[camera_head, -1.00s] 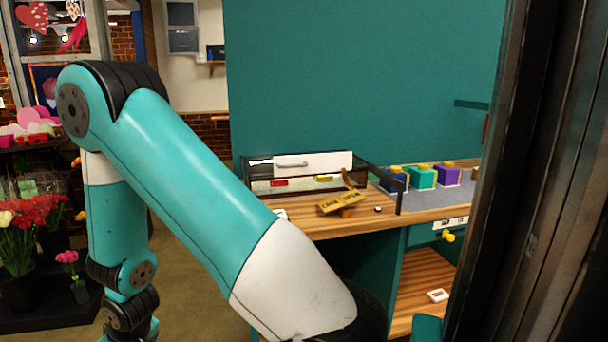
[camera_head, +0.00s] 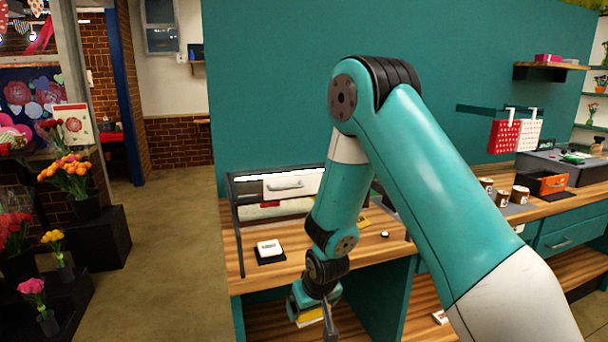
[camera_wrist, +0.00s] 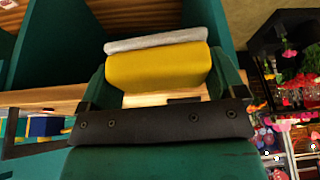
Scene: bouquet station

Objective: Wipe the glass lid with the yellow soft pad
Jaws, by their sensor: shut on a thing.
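My gripper (camera_head: 316,308) hangs low in front of the wooden bench, below its top. It is shut on the yellow soft pad (camera_wrist: 160,68), which sits between the two fingers in the wrist view and has a pale grey layer along its far edge. A small part of the pad shows in the head view (camera_head: 311,315). A dark-framed case (camera_head: 233,212) stands at the back of the bench with a white handled panel (camera_head: 292,184) in it. I cannot tell which surface is the glass lid. The pad is apart from the case.
A white block on a dark pad (camera_head: 269,249) lies on the bench top (camera_head: 245,275), left of my arm. Flower buckets on black stands (camera_head: 100,238) are at left. Brown cups and an orange bin (camera_head: 553,184) stand at right. The floor (camera_head: 170,270) left of the bench is clear.

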